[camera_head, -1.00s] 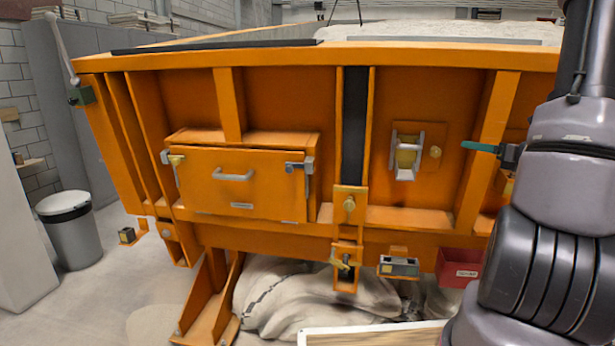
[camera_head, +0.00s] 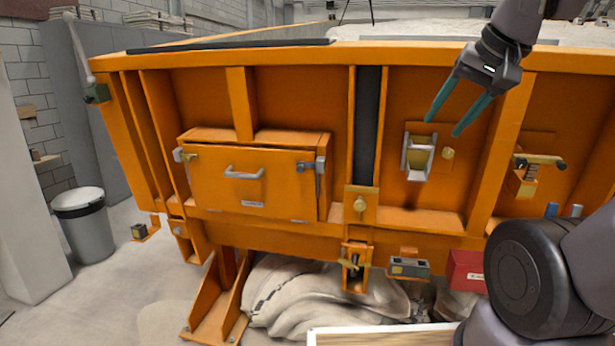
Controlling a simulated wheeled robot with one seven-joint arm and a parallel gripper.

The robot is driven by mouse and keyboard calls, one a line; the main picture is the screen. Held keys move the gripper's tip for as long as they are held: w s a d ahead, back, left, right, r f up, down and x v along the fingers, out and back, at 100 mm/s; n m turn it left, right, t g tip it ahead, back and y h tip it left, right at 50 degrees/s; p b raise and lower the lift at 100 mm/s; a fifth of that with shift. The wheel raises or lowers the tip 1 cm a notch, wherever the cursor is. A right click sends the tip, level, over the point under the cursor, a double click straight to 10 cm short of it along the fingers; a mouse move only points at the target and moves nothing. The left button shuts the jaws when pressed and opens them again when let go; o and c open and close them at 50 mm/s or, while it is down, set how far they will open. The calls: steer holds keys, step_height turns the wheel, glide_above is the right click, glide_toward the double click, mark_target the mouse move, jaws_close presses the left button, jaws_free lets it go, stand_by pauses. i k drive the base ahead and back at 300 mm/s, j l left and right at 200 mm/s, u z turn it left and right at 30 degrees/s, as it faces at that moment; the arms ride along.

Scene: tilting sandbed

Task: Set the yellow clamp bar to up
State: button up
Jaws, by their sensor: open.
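A yellow bar (camera_head: 540,160) with a dark knob at its right end lies nearly level over a spring on a small yellow bracket, at the right of the orange sandbed wall. A second, smaller yellow crossbar (camera_head: 352,264) sits on a dark bolt low on the wall, below the black vertical strip. I cannot tell for sure which one is the clamp bar. My gripper (camera_head: 444,127) is open and empty, its teal fingers pointing down and left. In the picture it is left of and above the spring-mounted bar, and well above the small crossbar.
A grey-framed yellow roller (camera_head: 417,158) lies just below my fingers. A hatch (camera_head: 250,180) with a grey handle is at the left. A red box (camera_head: 466,270) and a small grey block (camera_head: 409,267) sit low on the wall. A bin (camera_head: 85,235) stands far left.

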mark_target(562, 167)
steer(key=i+j+z, duration=0.15)
steer(key=z, duration=0.2)
steer(key=i+j+z, duration=0.2)
steer(key=z, duration=0.2)
steer(key=i+j+z, duration=0.1)
steer(key=j+z, duration=0.25)
steer(key=l, duration=0.1)
